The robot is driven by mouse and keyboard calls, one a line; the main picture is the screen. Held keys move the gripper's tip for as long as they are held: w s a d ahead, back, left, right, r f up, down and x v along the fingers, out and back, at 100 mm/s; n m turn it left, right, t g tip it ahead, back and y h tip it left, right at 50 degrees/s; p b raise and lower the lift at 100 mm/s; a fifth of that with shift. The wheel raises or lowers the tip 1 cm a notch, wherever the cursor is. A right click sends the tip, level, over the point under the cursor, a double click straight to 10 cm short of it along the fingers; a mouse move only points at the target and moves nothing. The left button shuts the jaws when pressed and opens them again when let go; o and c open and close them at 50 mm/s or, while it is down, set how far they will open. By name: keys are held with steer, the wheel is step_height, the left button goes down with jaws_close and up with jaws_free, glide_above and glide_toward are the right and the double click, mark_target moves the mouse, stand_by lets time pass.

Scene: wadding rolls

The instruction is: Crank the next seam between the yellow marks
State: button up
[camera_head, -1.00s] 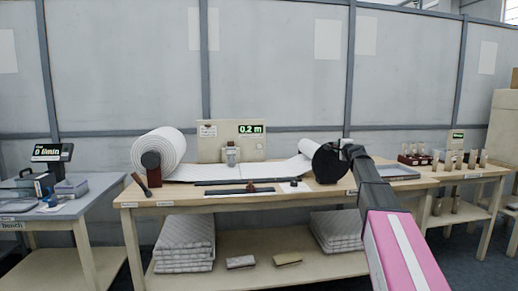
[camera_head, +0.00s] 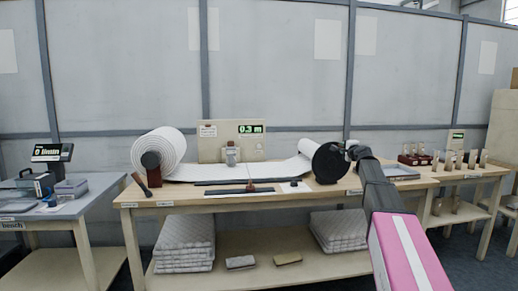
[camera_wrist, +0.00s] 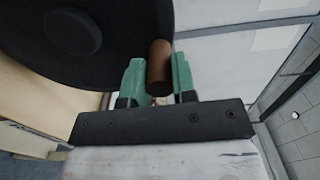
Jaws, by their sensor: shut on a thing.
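In the wrist view my gripper (camera_wrist: 159,80) has its green fingers closed around a brown crank handle (camera_wrist: 159,62), which stands out from a black disc (camera_wrist: 80,40). In the head view my gripper (camera_head: 352,150) is at the right edge of the black disc (camera_head: 330,163). White wadding (camera_head: 230,171) runs across the bench from the large roll (camera_head: 160,150) on the left to the roll behind the disc. A display (camera_head: 250,129) reads 0.3 m. Seams and yellow marks are too small to make out.
A dark bar (camera_head: 240,191) lies at the bench's (camera_head: 290,198) front edge. A grey tray (camera_head: 400,171) stands right of the disc, partly behind my arm. Folded wadding stacks (camera_head: 184,243) lie on the lower shelf. A side table (camera_head: 90,200) stands at left.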

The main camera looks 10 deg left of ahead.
steer(key=shift+d+f, duration=0.2)
steer(key=shift+d, duration=0.05)
steer(key=shift+w+d+f, duration=0.25)
steer(key=shift+d+f, duration=0.15)
steer(key=shift+d, duration=0.25)
steer(key=shift+d, duration=0.1)
steer(key=shift+w+d+f, duration=0.25)
steer(key=shift+d+f, duration=0.35)
steer(key=shift+f, duration=0.15)
stand_by(0.3)
steer(key=shift+w+d+f, duration=0.15)
steer(key=shift+d+f, duration=0.4)
steer(key=shift+f, duration=0.05)
